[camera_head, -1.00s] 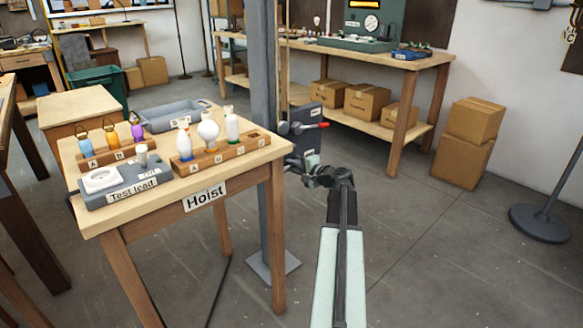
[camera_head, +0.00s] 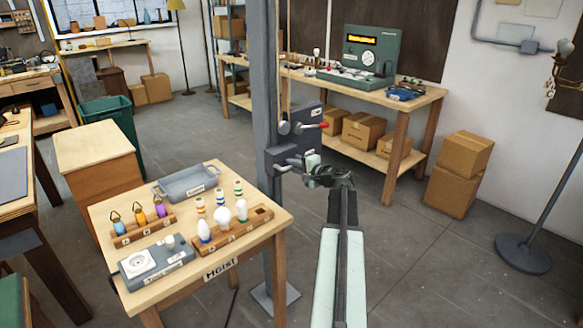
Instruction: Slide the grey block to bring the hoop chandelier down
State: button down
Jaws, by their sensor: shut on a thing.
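My gripper (camera_head: 308,174) is at the hoist on the grey post (camera_head: 265,120), right of the wooden table. Its jaws are shut at a small pale grey block (camera_head: 313,160), which stands up just above them. The jaws partly hide the contact. Beside it are the hoist's dark grey plate (camera_head: 308,118), a short grey bar (camera_head: 285,167) and a crank with a red grip (camera_head: 316,125). The hoop chandelier is not in view.
The table (camera_head: 105,212), marked Hoist, holds a grey tray (camera_head: 188,182), racks of bulbs and a test box (camera_head: 155,262). A workbench (camera_head: 415,98) with cartons stands behind. A lamp base (camera_head: 523,252) stands at right. The floor between is clear.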

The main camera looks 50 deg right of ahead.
notch_tip(320, 180, up, 34)
jog(key=p, duration=3.1)
jog(key=shift+d, duration=0.2)
jog(key=shift+w, duration=0.1)
jog(key=c, duration=1.4)
grip_release()
jog(key=shift+r, duration=0.1)
jog(key=shift+c, duration=0.2)
jog(key=shift+a, duration=0.1)
jog(key=p+v, duration=0.2)
jog(key=v, duration=0.5)
jog(key=shift+s, duration=0.45)
